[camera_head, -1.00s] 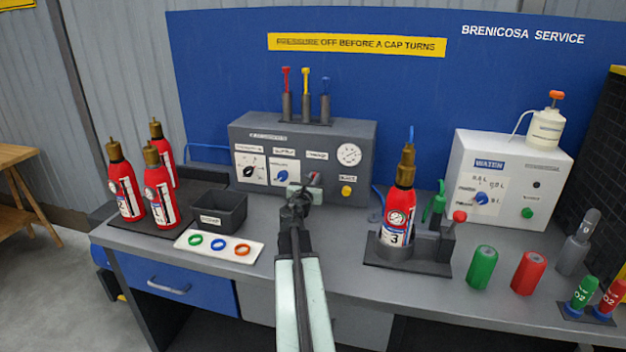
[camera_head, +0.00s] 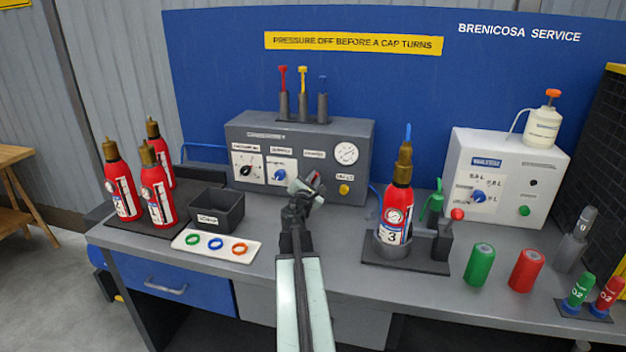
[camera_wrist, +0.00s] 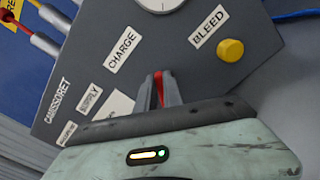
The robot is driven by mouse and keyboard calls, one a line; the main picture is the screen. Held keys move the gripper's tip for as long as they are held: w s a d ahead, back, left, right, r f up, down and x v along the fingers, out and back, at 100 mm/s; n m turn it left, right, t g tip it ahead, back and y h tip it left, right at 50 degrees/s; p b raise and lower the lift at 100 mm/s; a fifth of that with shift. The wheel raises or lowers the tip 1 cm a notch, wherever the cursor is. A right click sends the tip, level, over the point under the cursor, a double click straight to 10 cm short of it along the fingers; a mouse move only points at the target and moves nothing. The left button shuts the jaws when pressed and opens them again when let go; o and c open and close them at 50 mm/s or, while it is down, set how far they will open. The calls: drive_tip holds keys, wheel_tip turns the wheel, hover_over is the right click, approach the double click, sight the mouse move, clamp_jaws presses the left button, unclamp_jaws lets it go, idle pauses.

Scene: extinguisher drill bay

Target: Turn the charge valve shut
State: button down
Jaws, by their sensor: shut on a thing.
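The grey charging panel (camera_head: 325,190) stands at the back of the bench. Its charge valve is a red lever (camera_wrist: 157,88) beneath the CHARGE label (camera_wrist: 124,49) in the wrist view. My gripper (camera_wrist: 158,92) is shut on this red lever, which shows between the fingers. The valve's base is hidden by the fingers and wrist. In the head view my gripper (camera_head: 313,184) is at the panel's front and is tilted; a bit of red shows at its tip.
A yellow bleed button (camera_wrist: 230,50) is right of the lever, and a round gauge (camera_head: 346,153) is above. An extinguisher (camera_head: 396,205) stands in a holder to the right. A dark bin (camera_head: 217,212) and a tray with rings (camera_head: 184,241) are to the left.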

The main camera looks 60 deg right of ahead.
drive_tip(key=m, duration=0.3)
drive_tip(key=f+m+b, duration=0.1)
drive_tip(key=m, duration=0.3)
drive_tip(key=s+m, duration=0.1)
drive_tip(key=m, duration=0.2)
drive_tip(key=shift+d+f+m, duration=0.1)
drive_tip(key=shift+f+m, duration=0.2)
drive_tip(key=shift+m, duration=0.3)
drive_tip(key=c, duration=1.5)
unclamp_jaws()
